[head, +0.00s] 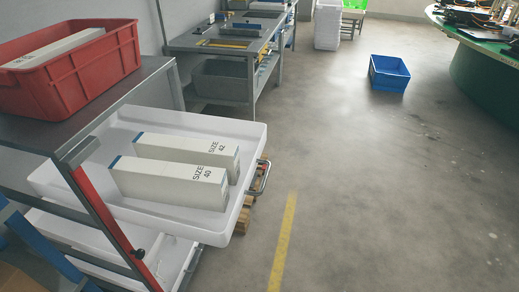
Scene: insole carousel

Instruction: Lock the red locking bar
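The red locking bar (113,221) shows in the head view at the lower left. It is a long, slim bar on a grey post in front of the white trays, slanting down to the right in the picture. A small black knob (138,254) sits near its lower end. The upper white tray (246,203) sticks out to the right behind the bar. I cannot tell whether the bar is locked. Neither of my grippers is in view.
Two long boxes, SIZE 42 (187,152) and SIZE 40 (165,182), lie in the upper tray. A red crate (95,70) stands on the grey top at left. A blue crate (389,73) is on the floor. The floor at right is mostly clear.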

